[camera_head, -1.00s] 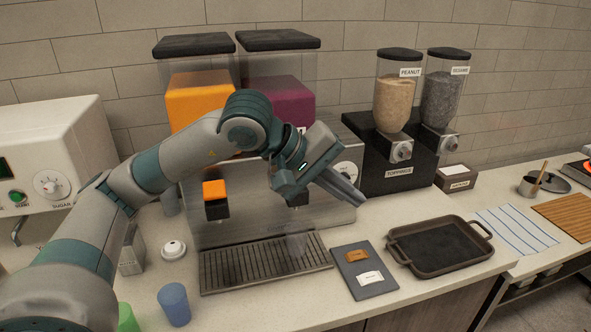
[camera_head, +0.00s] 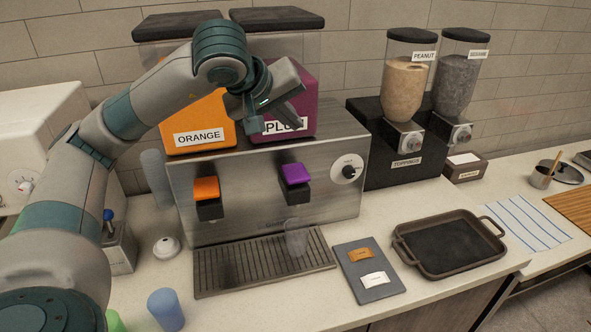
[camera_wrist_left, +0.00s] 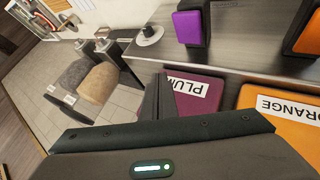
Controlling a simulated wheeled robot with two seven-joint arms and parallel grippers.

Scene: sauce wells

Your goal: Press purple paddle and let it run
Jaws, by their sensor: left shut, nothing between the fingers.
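The purple paddle (camera_head: 295,174) is on the front of the steel dispenser (camera_head: 250,222), below the purple container labelled PLUM (camera_head: 304,100). It also shows in the left wrist view (camera_wrist_left: 188,27). A clear cup (camera_head: 296,238) stands on the drip tray below it; I cannot tell whether it holds any liquid. My left gripper (camera_head: 298,108) is shut and empty, raised in front of the plum container, above and apart from the paddle. Its fingers (camera_wrist_left: 157,97) partly cover the plum container and label in the left wrist view. My right gripper is not in view.
The orange paddle (camera_head: 206,188) is left of the purple one. A knob (camera_head: 348,172) is at the right of the dispenser. A dark board with two packets (camera_head: 370,285) and a black tray (camera_head: 400,243) lie to the right. Blue (camera_head: 166,309) and green cups stand at front left.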

